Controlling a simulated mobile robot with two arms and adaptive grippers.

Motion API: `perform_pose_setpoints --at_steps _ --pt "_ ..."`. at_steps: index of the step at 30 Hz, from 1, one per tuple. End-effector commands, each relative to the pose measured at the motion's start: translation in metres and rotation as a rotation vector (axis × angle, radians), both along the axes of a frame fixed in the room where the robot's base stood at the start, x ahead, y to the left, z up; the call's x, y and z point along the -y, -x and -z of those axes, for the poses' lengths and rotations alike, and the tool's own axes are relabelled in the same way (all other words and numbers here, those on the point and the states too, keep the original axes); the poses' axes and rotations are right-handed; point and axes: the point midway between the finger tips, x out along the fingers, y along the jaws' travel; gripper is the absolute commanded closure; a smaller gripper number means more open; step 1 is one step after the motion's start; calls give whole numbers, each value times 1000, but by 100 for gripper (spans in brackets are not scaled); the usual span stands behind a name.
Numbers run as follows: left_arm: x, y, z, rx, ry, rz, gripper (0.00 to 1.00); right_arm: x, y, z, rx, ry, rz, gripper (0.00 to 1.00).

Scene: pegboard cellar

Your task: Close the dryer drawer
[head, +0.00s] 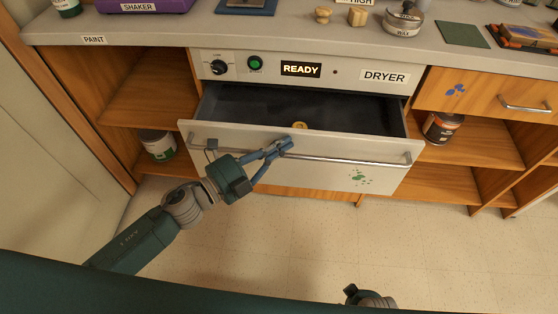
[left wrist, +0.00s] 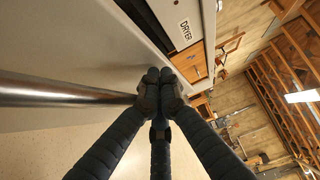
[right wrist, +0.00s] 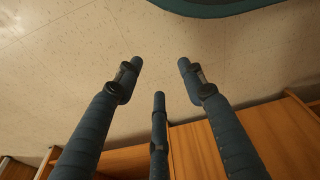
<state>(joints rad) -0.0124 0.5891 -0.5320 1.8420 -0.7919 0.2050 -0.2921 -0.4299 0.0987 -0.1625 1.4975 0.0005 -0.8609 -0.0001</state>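The dryer drawer (head: 240,136) is pulled out below the panel labelled DRYER (head: 385,77). A long metal bar handle (head: 350,159) runs across the drawer front and also shows in the left wrist view (left wrist: 60,93). My left gripper (head: 284,144) is at the drawer front by the handle, its fingertips together. I see nothing clearly held between them, and the exact contact is hidden. My right gripper (right wrist: 160,62) is open and empty above the floor.
The countertop (head: 290,30) above holds jars, a purple shaker and small wooden pieces. Open shelves flank the dryer, with a green-labelled can (head: 158,146) left and a dark jar (head: 441,128) right. The floor (head: 300,235) in front is clear apart from my arms.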

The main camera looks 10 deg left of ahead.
Motion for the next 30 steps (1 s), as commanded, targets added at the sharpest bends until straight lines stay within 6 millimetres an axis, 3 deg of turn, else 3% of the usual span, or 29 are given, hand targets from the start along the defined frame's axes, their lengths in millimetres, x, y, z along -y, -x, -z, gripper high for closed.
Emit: perform_pose_setpoints --at_steps 1,7,15,22,30 --pt "-1 -17 -4 6 -1 -4 100 0 3 2 -4 1 0 60" --pt "0 -69 -2 6 0 -4 100 0 1 1 0 0 0 60" --pt "0 -129 0 4 0 -3 100 -2 -18 -30 21 -2 4 60" --pt "0 -159 0 1 0 -2 100 -3 -29 -60 35 -3 7 60" --pt "0 -171 -1 1 2 -2 100 -4 -32 -74 40 -3 8 60"
